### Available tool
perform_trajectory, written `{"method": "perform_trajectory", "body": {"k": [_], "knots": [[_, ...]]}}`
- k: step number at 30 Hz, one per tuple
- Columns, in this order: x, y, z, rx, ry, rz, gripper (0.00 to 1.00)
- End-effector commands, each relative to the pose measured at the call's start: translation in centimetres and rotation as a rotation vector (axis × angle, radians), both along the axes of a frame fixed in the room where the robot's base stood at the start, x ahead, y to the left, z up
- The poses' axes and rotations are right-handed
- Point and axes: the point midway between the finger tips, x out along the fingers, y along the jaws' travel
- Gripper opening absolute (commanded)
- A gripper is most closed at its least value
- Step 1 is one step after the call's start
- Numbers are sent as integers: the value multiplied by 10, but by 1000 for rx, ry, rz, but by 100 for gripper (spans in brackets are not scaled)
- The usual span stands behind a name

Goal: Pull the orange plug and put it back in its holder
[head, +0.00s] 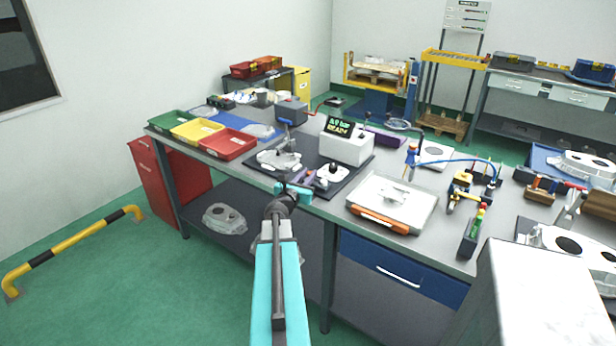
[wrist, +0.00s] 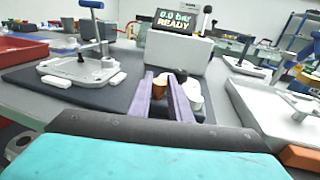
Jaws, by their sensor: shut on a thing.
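In the wrist view, an orange-brown plug (wrist: 159,87) shows between the two purple fingers of my gripper (wrist: 163,80). The gripper is shut on it, just above the dark mat. A small white part (wrist: 193,93) with a dark top is directly behind the right finger. In the head view my gripper (head: 305,181) is at the front edge of the dark mat, left of the same white part (head: 332,174); the plug is too small to make out there. I cannot make out the plug's holder for certain in either view.
A white box with a display reading "0.0 bar READY" (head: 346,146) stands behind the white part. A clamp stand with a casting (head: 278,160) is to the left. A white tray with an orange front (head: 392,204) is to the right. Red, yellow and green bins stand far left.

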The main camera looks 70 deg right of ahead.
Motion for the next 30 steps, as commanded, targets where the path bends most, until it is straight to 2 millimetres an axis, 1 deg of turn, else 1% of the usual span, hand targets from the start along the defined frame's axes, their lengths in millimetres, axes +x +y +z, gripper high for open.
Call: {"method": "perform_trajectory", "body": {"k": [20, 21, 23, 24, 25, 30], "knots": [[0, 0, -12, 0, 0, 0, 0], [0, 0, -11, 0, 0, 0, 21], [0, 0, -11, 0, 0, 0, 31], [0, 0, -11, 0, 0, 0, 38], [0, 0, -11, 0, 0, 0, 39], [0, 0, -11, 0, 0, 0, 39]]}}
